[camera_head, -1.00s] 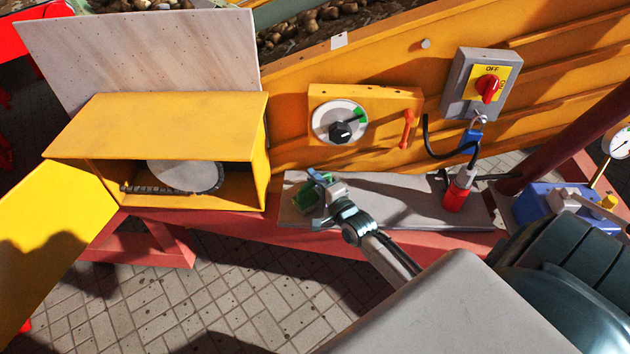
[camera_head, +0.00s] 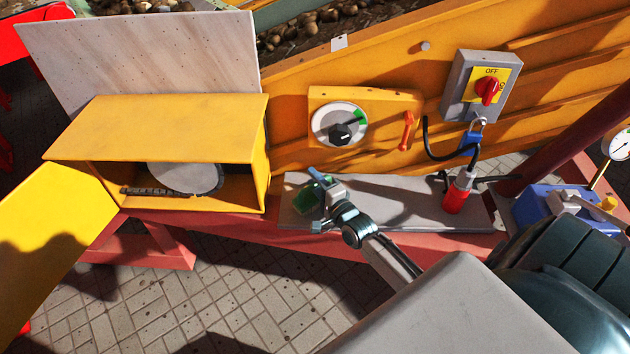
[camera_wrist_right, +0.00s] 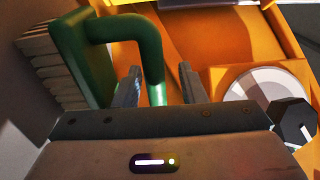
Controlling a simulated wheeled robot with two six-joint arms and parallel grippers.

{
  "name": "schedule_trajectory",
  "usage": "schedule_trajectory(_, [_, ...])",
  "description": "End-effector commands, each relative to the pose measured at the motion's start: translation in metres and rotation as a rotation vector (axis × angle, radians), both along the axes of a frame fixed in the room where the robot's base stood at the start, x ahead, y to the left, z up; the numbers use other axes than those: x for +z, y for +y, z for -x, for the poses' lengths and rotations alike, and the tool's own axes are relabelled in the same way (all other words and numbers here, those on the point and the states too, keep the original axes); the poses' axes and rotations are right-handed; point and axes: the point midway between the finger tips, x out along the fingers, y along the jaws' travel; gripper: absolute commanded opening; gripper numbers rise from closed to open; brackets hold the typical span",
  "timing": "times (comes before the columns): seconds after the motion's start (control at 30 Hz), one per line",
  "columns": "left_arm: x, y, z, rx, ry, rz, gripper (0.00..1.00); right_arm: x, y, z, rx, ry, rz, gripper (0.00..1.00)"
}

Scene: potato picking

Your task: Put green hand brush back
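The green hand brush (camera_head: 309,196) is at the left end of the grey shelf, partly hidden by my right gripper (camera_head: 319,196). In the right wrist view, the brush's green head (camera_wrist_right: 88,58) with pale bristles is at the left. Its green handle bends over and down between the two fingertips of my right gripper (camera_wrist_right: 159,84). Gaps show on both sides of the handle, so the gripper looks open around it. Whether the brush rests on the shelf cannot be told. My left gripper is not in view.
The grey shelf (camera_head: 400,203) also carries a red plug (camera_head: 456,197). Behind it are a dial panel (camera_head: 375,100) and an OFF switch box (camera_head: 470,88) on the yellow machine wall. An open yellow box (camera_head: 160,128) with a disc inside stands to the left.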

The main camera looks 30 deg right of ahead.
Motion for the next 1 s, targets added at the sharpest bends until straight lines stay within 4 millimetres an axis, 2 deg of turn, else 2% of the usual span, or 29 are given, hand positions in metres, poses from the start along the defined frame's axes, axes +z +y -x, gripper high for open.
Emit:
schedule_trajectory(0.03, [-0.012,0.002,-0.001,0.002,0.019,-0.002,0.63,-0.001,0.000,0.010,0.001,0.006,0.000,0.37])
schedule_trajectory(0.23, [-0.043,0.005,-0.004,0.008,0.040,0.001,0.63,-0.002,0.000,0.052,0.001,0.006,0.000,0.37])
schedule_trajectory(0.5, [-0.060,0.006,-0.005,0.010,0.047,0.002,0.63,-0.006,-0.001,0.101,0.001,0.005,0.000,0.37])
schedule_trajectory(0.7, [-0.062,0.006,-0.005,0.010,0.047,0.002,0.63,-0.006,-0.001,0.117,0.000,0.002,0.000,0.37])
schedule_trajectory(1.0, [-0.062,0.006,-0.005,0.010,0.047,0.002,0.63,-0.007,-0.001,0.119,0.000,0.002,0.000,0.37])
